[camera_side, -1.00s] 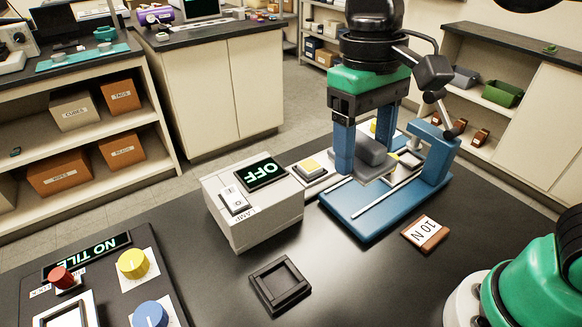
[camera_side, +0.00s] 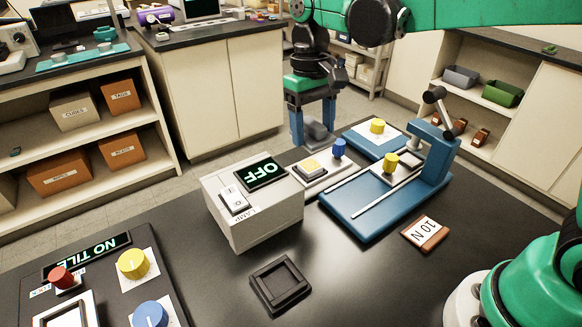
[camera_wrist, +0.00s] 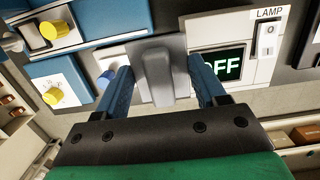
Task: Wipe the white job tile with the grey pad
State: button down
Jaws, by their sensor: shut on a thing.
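My gripper (camera_side: 314,122) is shut on the grey pad (camera_side: 318,133), held up beyond the lamp box, near the back edge of the bench. The pad also shows between the blue fingers in the wrist view (camera_wrist: 158,72). I cannot pick out the white job tile for certain. A pale piece (camera_side: 404,171) lies on the blue stage (camera_side: 375,208) by a yellow knob (camera_side: 391,161). A white square in a dark frame (camera_side: 68,315) is partly cut off at the lower left. The sign (camera_side: 90,254) there reads NO TILE.
The lamp box (camera_side: 252,208) shows OFF. An empty black tray (camera_side: 280,287) and a 10 N block (camera_side: 425,233) lie in front. The bench between them is clear.

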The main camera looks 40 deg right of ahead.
send_over(315, 170)
jog(key=w, duration=0.2)
jog(key=f, duration=0.4)
jog(key=shift+s+f, duration=0.25)
jog(key=shift+f, duration=0.1)
jog(key=shift+w+f, duration=0.1)
jog(key=shift+f, duration=1.9)
jog(key=shift+f, duration=0.65)
jog(key=shift+w, duration=0.1)
jog(key=shift+w, duration=0.5)
jog(key=shift+s, duration=1.25)
